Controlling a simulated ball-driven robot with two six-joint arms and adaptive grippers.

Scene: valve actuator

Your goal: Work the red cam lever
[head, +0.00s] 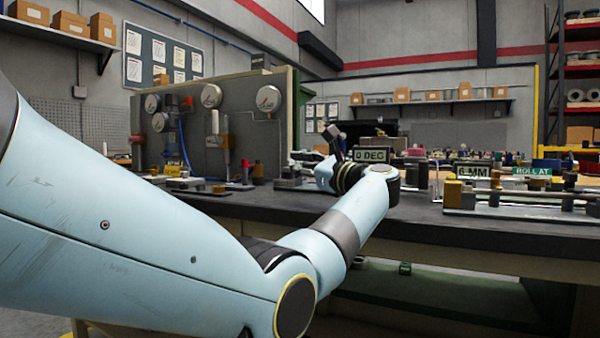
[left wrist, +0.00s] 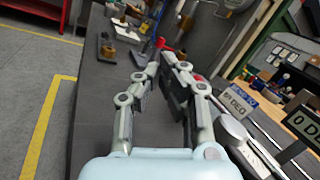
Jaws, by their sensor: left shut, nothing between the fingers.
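My left gripper (left wrist: 161,63) reaches over the dark bench in the left wrist view, with its fingers shut and nothing between them. A small red part (left wrist: 163,43) shows just beyond the fingertips. Another red spot (left wrist: 197,77) shows beside the right finger, partly hidden by it. I cannot tell which of these is the cam lever, or whether the fingers touch either one. In the head view my left gripper (head: 335,138) is small and dark, partly hidden by my wrist. A red-topped post (head: 246,163) stands on the bench to its left. My right gripper is not in view.
A gauge panel (head: 215,140) stands at the back left of the bench. A "0 DEG" sign (head: 372,155) is close by my wrist. Fixtures with "6 MM" (head: 473,171) and "ROLL AT" (head: 533,171) signs fill the right. The bench's front strip (head: 480,228) is bare.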

